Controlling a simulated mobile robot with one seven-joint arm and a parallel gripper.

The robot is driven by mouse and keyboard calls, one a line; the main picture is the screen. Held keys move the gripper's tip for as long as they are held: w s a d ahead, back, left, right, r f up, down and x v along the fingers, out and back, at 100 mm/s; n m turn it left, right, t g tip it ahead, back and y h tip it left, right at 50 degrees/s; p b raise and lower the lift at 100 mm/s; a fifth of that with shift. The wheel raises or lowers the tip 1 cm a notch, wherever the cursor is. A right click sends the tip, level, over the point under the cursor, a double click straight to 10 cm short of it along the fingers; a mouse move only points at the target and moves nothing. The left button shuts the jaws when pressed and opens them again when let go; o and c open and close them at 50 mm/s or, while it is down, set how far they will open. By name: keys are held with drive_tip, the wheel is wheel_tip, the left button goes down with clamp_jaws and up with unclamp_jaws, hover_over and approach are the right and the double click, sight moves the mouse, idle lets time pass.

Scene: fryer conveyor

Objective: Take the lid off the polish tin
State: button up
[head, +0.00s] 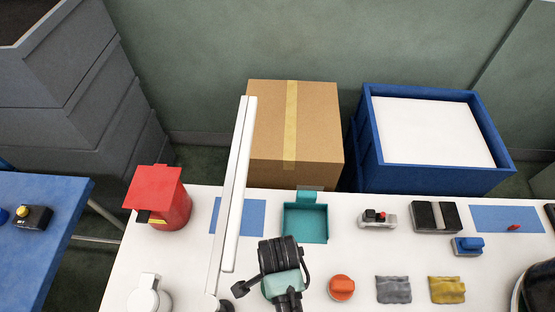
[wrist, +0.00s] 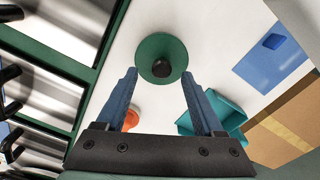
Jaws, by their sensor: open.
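In the wrist view, a round green tin top (wrist: 148,45) with a dark round knob in its middle stands on the white table. I take it for the polish tin with its lid on; its side is hidden from above. My gripper (wrist: 160,74) is open and empty, its two blue fingertips at the left and right of the green disc's near edge. I cannot tell how far above the disc they are, and no contact shows. In the head view my dark wrist blocks the tin and the fingers.
An orange knob (head: 341,288) and an open teal tray (head: 305,240) stand close by. A red container (head: 170,203), grey pouch (head: 394,290) and yellow pouch (head: 446,290) are on the table. A long white bar (head: 240,180) rises left of my wrist. A cardboard box (head: 320,130) stands behind.

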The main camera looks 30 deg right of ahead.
drive_tip(key=shift+w+f, duration=0.1)
drive_tip(key=shift+f, duration=1.35)
clamp_jaws()
